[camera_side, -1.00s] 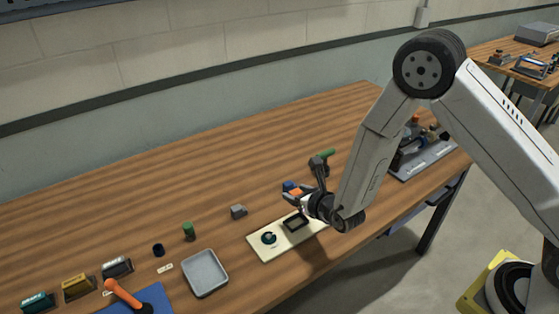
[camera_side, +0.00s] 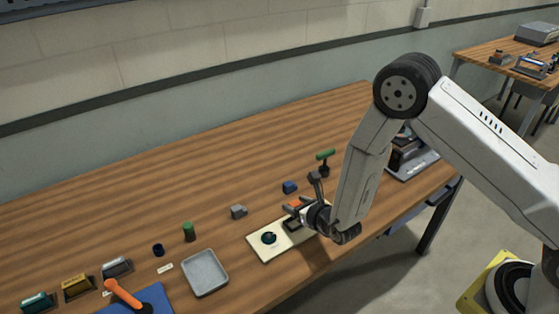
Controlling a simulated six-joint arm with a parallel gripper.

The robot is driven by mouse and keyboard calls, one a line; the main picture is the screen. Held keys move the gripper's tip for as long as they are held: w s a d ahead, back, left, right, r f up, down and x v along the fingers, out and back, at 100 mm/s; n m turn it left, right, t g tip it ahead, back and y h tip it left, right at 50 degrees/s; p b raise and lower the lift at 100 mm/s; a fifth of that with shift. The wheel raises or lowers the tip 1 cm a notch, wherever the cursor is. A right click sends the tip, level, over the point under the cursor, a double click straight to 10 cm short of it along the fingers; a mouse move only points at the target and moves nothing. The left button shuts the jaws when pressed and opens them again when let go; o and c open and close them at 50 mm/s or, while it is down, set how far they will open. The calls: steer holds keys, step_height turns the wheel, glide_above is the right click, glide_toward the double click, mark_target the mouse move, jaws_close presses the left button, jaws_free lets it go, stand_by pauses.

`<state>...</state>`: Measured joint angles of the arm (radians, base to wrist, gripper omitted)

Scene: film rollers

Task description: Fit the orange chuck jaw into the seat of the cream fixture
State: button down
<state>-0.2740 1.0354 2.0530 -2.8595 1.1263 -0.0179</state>
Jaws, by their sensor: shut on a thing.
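The cream fixture (camera_side: 263,252) lies flat near the front edge of the wooden table. It has a dark round feature at its left and a dark rectangular seat (camera_side: 291,225) toward its right. My gripper (camera_side: 294,208) is over the right part of the fixture and is shut on the orange chuck jaw (camera_side: 294,204). Only a small orange patch of the jaw shows; the fingers hide the rest. The jaw appears just above or at the seat's far side; I cannot tell whether it touches. The gripper covers the fixture's right end.
A blue block (camera_side: 290,187), a grey block (camera_side: 238,212), a green cylinder (camera_side: 189,231) and a dark blue ring (camera_side: 158,250) stand behind and left. A grey tray (camera_side: 205,273) lies left of the fixture. A green-topped tool (camera_side: 325,156) stands behind my gripper. The table's back is clear.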

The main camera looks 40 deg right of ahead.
mark_target(295, 224)
steer(key=shift+f, duration=2.15)
steer(key=shift+f, duration=0.25)
steer(key=shift+c, duration=0.7)
jaws_free()
steer(key=shift+o, duration=0.7)
steer(key=shift+s+a+f, duration=0.1)
steer(key=shift+r, duration=3.6)
